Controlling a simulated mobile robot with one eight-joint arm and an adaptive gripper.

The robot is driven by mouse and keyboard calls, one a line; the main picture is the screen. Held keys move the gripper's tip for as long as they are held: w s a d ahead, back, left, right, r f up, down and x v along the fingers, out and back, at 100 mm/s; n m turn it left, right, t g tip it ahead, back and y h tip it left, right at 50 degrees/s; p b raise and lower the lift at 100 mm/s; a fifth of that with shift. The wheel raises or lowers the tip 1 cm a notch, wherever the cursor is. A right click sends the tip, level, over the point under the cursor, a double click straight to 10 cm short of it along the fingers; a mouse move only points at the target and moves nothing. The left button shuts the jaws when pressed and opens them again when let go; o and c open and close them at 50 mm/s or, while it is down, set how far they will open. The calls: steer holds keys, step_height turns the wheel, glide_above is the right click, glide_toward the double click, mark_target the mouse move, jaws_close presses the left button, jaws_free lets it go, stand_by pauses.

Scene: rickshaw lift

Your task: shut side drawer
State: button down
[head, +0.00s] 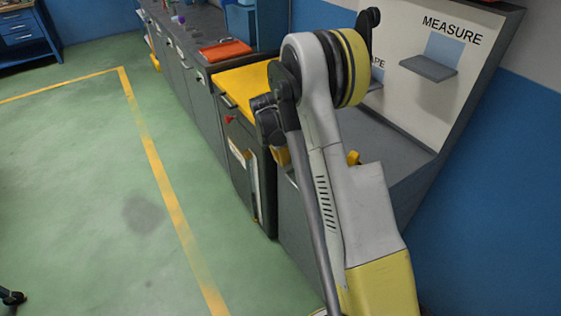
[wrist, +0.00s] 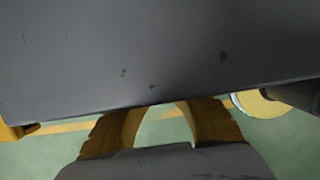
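A dark grey cabinet with a yellow top (head: 248,84) stands in the row of benches in the head view. A drawer handle (head: 228,100) shows on its front, with a small red mark below. I cannot tell which front is the side drawer or how far it stands out, as my arm covers part of that area. My gripper hangs by this cabinet, mostly hidden behind my arm. In the wrist view, my gripper's yellow-brown fingers (wrist: 165,118) lean towards each other with floor between them. A flat grey panel (wrist: 150,55) fills the upper part close by and hides the fingertips.
An orange-red tray (head: 224,50) lies on the bench further back. A sloped board marked MEASURE (head: 451,30) with a small shelf stands at the right. The green floor (head: 80,170) on the left is largely clear, crossed by a yellow line (head: 160,170).

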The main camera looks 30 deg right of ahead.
steer(key=a+r+p, duration=0.3)
steer(key=a+r, duration=0.3)
steer(key=r, duration=0.4)
steer(key=shift+s+a+p, duration=0.15)
steer(key=shift+a+p, duration=0.1)
steer(key=shift+p, duration=0.05)
steer(key=s+a+r+m+t+y, duration=0.1)
steer(key=s+a+r+m+t, duration=0.1)
steer(key=s+a+r+m, duration=0.35)
steer(key=s+a+r+m+t, duration=0.2)
steer(key=s+r+m, duration=0.1)
steer(key=s+r, duration=0.55)
steer(key=s+a+r+m+t+y, duration=0.1)
steer(key=s+a+m, duration=0.2)
steer(key=s+m, duration=0.2)
steer(key=s+a+r+m+t, duration=0.2)
steer(key=s+a+m, duration=0.1)
steer(key=s, duration=0.5)
steer(key=shift+m+y, duration=0.4)
steer(key=shift+m, duration=0.45)
